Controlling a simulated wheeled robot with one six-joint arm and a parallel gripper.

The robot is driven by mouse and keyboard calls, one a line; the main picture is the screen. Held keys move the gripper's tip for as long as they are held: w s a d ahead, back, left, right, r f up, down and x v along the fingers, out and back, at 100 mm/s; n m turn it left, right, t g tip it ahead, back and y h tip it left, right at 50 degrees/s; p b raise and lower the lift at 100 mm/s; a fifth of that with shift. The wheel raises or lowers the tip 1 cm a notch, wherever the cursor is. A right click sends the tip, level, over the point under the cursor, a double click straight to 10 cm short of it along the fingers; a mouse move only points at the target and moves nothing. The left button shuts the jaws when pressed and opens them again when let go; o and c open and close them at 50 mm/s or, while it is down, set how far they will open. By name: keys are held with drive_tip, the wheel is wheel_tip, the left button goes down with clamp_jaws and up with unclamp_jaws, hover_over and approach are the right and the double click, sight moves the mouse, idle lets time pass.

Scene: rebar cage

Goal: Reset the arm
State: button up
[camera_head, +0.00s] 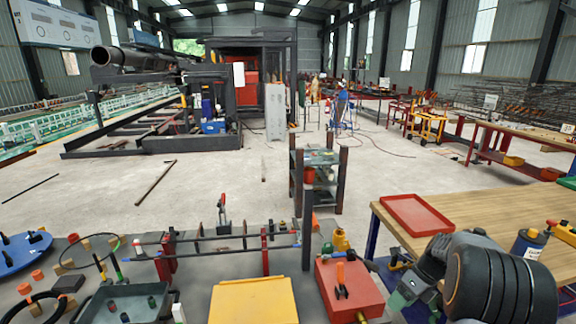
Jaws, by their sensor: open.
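My arm shows at the lower right of the head view, with thick black ribbed links and a dark grey wrist. My gripper (398,283) is at the arm's left end, low in front of the wooden-topped table (470,212). It is small and partly hidden by my own wrist, and its jaws are open. I see nothing held in it. The red toolbox (335,272) stands to its left, apart from it as far as I can tell.
A grey workbench fills the lower left, with a yellow box (253,303), a grey tray (100,308), a blue disc (22,252) and a rebar rack (215,238). The wooden table bears a red tray (415,215) and a blue can (528,243). Open floor (230,180) lies beyond.

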drive_tip(key=s+a+r+n+t+h, duration=0.2)
drive_tip(key=s+a+r+n, duration=0.3)
drive_tip(key=n, duration=1)
drive_tip(key=s+a+r+n+t+h, duration=0.2)
drive_tip(key=s+a+r+n, duration=0.3)
drive_tip(key=s+a+n, duration=0.4)
drive_tip(key=a+n+h, duration=0.1)
drive_tip(key=a+n, duration=0.1)
drive_tip(key=n, duration=0.4)
drive_tip(key=shift+s+r+t+h, duration=0.3)
drive_tip(key=shift+s, duration=0.1)
drive_tip(key=shift+c, duration=0.4)
